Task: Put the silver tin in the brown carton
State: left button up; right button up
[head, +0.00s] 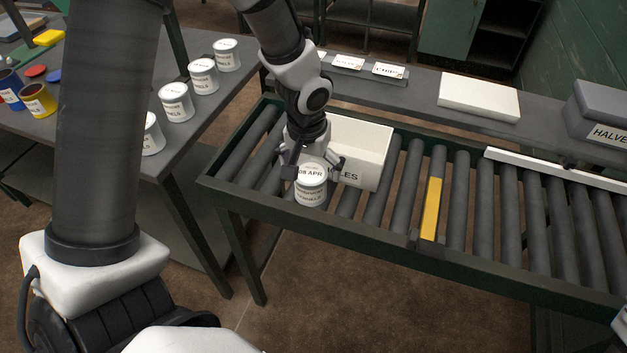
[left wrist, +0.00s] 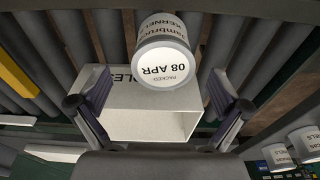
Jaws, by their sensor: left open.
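A silver-white tin (head: 311,190) with a pale lid dated 08 APR stands upright on the roller conveyor, near its front edge. In the left wrist view the tin (left wrist: 164,55) shows its lid and part of its label. My left gripper (head: 313,168) is open above the tin, with a finger on either side of its lid; I cannot tell whether they touch it. Directly behind the tin is an off-white carton (head: 365,155), partly hidden by my gripper; its lettering ends in "LES". It also shows in the left wrist view (left wrist: 150,120). No brown carton is visible.
Several similar tins (head: 203,76) stand along the left table's edge, near paint cans (head: 38,101). A yellow strip (head: 432,208) crosses the conveyor (head: 520,220) to the right. A shelf behind holds a white box (head: 479,98) and a grey box (head: 600,115).

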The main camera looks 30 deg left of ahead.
aim_at(310, 173)
pick_arm(q)
jog(key=f, duration=0.3)
jog(key=w+f, duration=0.1)
jog(key=f, duration=0.1)
jog(key=shift+a+b, duration=0.35)
jog(key=shift+b, duration=0.05)
jog(key=shift+w+f, duration=0.1)
jog(key=shift+w, duration=0.05)
jog(key=shift+s, duration=0.2)
jog(key=shift+r, duration=0.2)
jog(key=c, duration=1.5)
